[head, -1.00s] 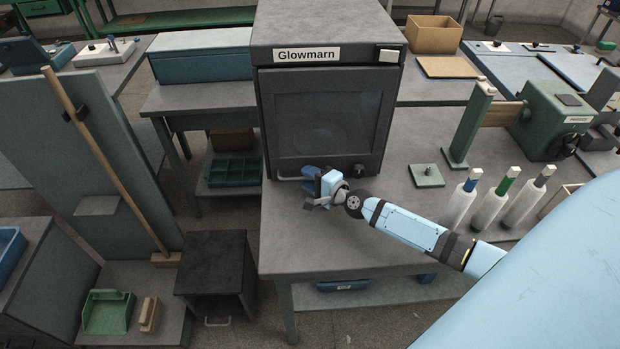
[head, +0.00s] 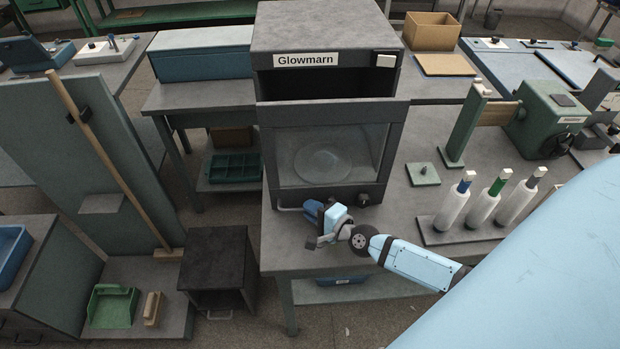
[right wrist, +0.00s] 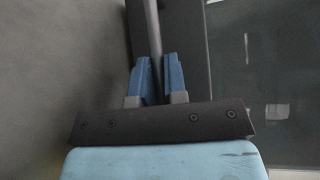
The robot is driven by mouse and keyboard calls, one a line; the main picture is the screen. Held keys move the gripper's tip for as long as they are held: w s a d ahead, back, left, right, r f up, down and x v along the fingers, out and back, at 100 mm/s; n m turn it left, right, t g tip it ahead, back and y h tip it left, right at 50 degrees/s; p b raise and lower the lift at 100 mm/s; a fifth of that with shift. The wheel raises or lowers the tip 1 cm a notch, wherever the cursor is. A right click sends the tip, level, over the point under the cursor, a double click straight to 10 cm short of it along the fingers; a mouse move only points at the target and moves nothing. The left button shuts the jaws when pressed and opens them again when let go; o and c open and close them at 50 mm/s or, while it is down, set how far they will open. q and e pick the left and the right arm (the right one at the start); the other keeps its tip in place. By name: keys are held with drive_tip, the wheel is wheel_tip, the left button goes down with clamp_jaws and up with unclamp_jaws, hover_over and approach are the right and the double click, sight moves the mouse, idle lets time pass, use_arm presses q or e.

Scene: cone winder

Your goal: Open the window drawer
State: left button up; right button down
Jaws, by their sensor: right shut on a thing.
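The window drawer (head: 381,148) is the dark front of the box labelled Glowmarn (head: 324,27). It has a glass pane with a round pale shape behind it, and it stands out from the box, with a dark gap above its top edge. Its bar handle (head: 287,208) is low on the left of the front. My right gripper (head: 308,210) is at this handle. In the right wrist view, the blue fingers (right wrist: 157,80) are shut on the grey bar, with the drawer front to the right. My left gripper is not in view.
To the right stand a green square plate (head: 423,174), a green post (head: 464,125) and several capped bottles (head: 483,208) on a tray. A dark stool-like box (head: 215,262) stands on the floor at left.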

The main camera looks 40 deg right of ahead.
use_arm(q)
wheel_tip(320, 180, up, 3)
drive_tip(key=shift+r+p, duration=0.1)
drive_tip(key=shift+p, duration=0.9)
use_arm(e)
drive_tip(key=s+a, duration=0.2)
drive_tip(key=s, duration=0.2)
drive_tip(key=s+a, duration=0.3)
drive_tip(key=s, duration=0.1)
drive_tip(key=s+a, duration=0.3)
drive_tip(key=s, duration=0.2)
drive_tip(key=shift+s, duration=0.1)
drive_tip(key=c, duration=1.2)
unclamp_jaws()
drive_tip(key=shift+o, duration=0.2)
use_arm(q)
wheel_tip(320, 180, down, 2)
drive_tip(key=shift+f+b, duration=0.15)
drive_tip(key=shift+b, duration=0.9)
use_arm(e)
drive_tip(key=v, duration=1.4)
drive_tip(key=shift+r, duration=0.1)
